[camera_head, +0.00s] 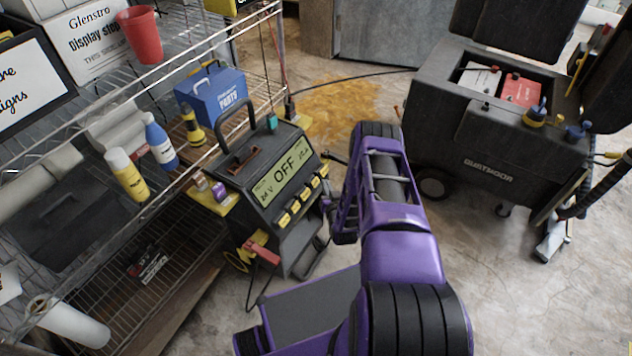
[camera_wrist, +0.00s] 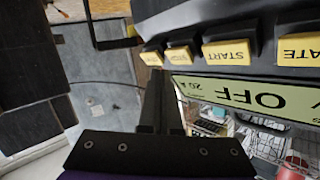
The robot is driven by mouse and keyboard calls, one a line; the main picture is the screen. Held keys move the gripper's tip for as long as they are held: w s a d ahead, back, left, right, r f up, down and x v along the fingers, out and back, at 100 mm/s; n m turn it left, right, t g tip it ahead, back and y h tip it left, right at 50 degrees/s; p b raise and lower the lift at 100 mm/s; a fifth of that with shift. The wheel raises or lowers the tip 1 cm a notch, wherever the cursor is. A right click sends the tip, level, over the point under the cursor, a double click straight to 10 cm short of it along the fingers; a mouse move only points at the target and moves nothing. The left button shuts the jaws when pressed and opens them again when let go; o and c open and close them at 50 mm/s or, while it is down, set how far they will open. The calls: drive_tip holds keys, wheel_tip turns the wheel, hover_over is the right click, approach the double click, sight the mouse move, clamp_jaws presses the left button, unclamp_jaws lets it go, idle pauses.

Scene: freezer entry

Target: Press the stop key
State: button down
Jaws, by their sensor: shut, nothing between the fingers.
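The dark charger unit (camera_head: 262,190) stands beside the shelf, with a lit display (camera_head: 284,172) reading OFF and a row of yellow keys below it. In the wrist view the row is upside down: the START key (camera_wrist: 228,52) is readable, and the key left of it (camera_wrist: 180,55) looks like the stop key, its label too small to be sure. My gripper (camera_wrist: 158,85) is shut and empty, its tips just in front of the panel near the small-looking end of the row. Contact cannot be told. In the head view my purple arm mostly hides the gripper.
A wire shelf with bottles (camera_head: 160,143), a blue box (camera_head: 212,95) and a red cup (camera_head: 139,34) stands at left. A dark cleaning machine (camera_head: 480,130) stands at right. Open concrete floor lies between. A red clamp (camera_head: 262,252) hangs on the charger's side.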

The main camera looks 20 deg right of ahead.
drive_tip(key=s+d+r+p, duration=0.1)
drive_tip(key=s+d+r, duration=0.1)
drive_tip(key=shift+s+r+p, duration=0.1)
drive_tip(key=shift+s+p, duration=0.25)
idle(0.6)
